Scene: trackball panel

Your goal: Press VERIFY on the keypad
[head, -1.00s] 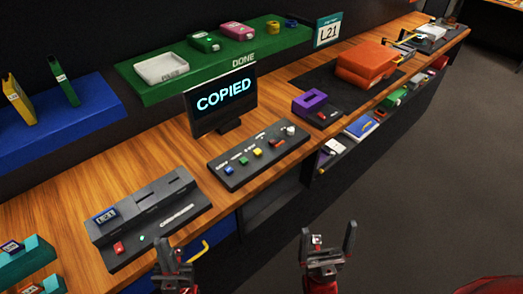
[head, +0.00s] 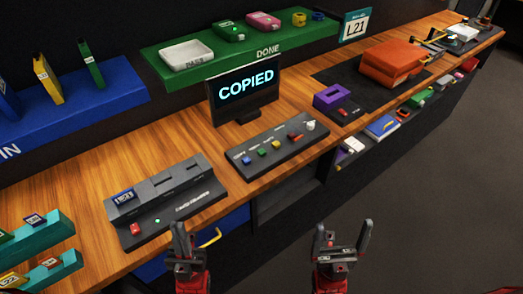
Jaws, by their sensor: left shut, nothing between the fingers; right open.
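The dark button panel (head: 282,165) lies on the wooden bench below the monitor. The labels are too small to read, so I cannot tell which one is VERIFY. The monitor (head: 245,92) reads COPIED. My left gripper (head: 184,238) is shut and empty, in front of the bench edge. My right gripper (head: 342,238) is open and empty, below and to the right of the panel, touching nothing.
A grey slotted device (head: 165,200) with a red button stands left of the panel. A purple block (head: 329,97) and orange case (head: 393,62) lie to the right. The green DONE shelf (head: 220,62) and blue shelf (head: 85,100) are behind. The floor (head: 440,200) at right looks clear.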

